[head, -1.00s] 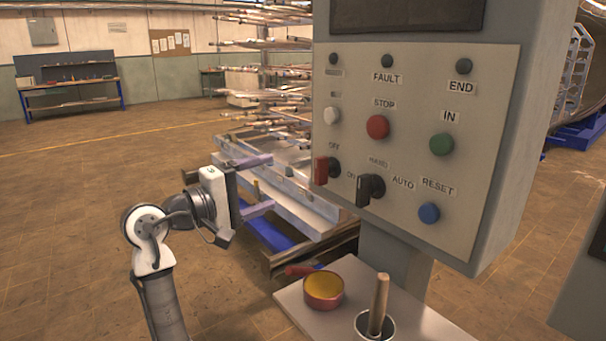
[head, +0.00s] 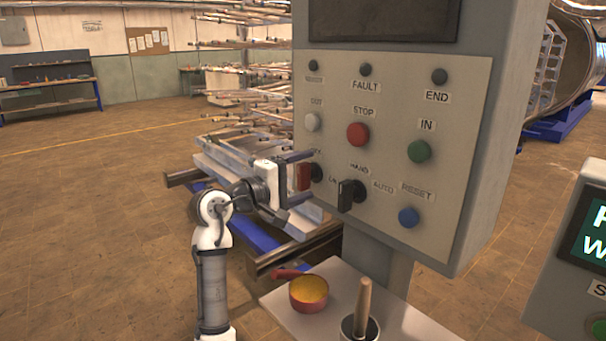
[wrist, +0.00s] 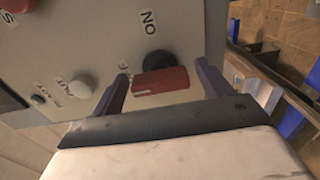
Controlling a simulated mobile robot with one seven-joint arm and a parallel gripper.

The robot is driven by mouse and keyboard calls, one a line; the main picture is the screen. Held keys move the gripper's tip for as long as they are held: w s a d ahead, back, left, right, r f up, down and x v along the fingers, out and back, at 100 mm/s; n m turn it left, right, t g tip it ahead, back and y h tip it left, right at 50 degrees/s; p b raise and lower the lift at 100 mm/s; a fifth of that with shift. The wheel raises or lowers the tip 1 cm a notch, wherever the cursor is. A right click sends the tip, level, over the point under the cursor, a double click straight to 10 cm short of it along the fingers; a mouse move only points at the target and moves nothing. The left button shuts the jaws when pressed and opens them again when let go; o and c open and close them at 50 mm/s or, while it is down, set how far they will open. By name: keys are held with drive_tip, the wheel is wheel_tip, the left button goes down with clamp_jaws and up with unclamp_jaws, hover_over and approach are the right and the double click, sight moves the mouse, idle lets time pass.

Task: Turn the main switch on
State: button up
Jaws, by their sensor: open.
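The main switch (head: 304,177) is a red handle on a black round base at the lower left of the grey control panel (head: 450,110). In the head view its handle stands roughly upright, in line with the OFF label above it. My gripper (head: 312,175) is open at the panel, one finger above the handle and one below. In the wrist view the red switch (wrist: 160,80) lies between the two spread fingers of my gripper (wrist: 161,70). Small gaps seem to show at both handle ends. The ON label is clear there; the OFF label is partly hidden by a finger.
A black HAND/AUTO selector (head: 350,194) sits close right of the switch. A red STOP button (head: 358,134) and a blue RESET button (head: 409,217) are on the same panel. Below is a shelf (head: 400,318) with a red pan (head: 309,293) and a cup holding a wooden handle.

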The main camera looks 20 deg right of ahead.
drive_tip(key=shift+w+d, duration=0.1)
drive_tip(key=shift+d, duration=0.1)
drive_tip(key=c, duration=1)
